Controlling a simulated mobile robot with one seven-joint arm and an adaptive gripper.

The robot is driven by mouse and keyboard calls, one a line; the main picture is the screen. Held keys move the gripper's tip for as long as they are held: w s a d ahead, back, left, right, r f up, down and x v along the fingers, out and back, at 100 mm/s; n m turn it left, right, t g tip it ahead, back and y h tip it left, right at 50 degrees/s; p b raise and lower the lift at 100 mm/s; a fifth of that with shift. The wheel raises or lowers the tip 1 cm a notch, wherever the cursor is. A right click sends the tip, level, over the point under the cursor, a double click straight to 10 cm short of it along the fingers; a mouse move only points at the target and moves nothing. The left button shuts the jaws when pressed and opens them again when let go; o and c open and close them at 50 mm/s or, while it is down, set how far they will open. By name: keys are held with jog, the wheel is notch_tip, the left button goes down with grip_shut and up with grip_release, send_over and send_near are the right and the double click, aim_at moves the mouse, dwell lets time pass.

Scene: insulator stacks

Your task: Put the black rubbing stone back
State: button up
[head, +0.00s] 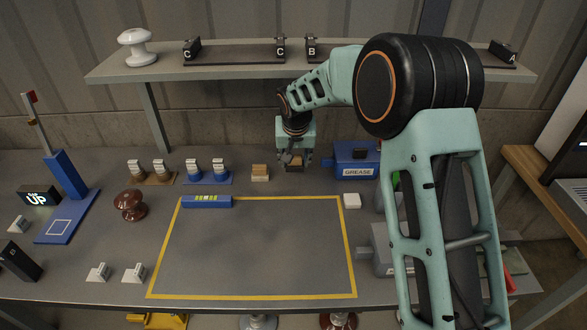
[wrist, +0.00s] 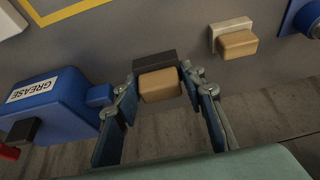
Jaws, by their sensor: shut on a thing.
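The black rubbing stone (wrist: 155,60), a black block with a tan wooden grip, sits between the fingertips of my gripper (wrist: 163,84) in the wrist view. The fingers are shut on its tan part. In the head view my gripper (head: 296,163) points down at the back of the bench, between a pale block with a tan top (head: 260,172) and the blue grease box (head: 357,160). The stone is partly hidden by the fingers there. I cannot tell whether it touches the bench. The similar pale stone also shows in the wrist view (wrist: 234,40).
A yellow-outlined area (head: 250,245) on the bench is mostly clear, with a blue level (head: 207,202) at its back left edge. Stands with white insulators (head: 220,172) are left of my gripper. A shelf (head: 230,67) hangs above the back. A white block (head: 352,201) lies in front of the grease box.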

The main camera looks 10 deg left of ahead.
aim_at(294, 164)
jog(key=shift+w+a+f, duration=0.2)
jog(key=shift+w+f, duration=0.05)
jog(key=shift+f, duration=1.6)
jog(key=shift+f+b, duration=0.25)
jog(key=shift+b, duration=0.05)
jog(key=o, duration=1.1)
jog(key=shift+o, duration=0.2)
jog(key=shift+r, duration=0.15)
jog(key=shift+r+p, duration=0.25)
jog(key=shift+p, duration=0.05)
jog(key=v, duration=1.1)
jog(key=shift+s+r, duration=0.2)
jog(key=shift+r, duration=0.1)
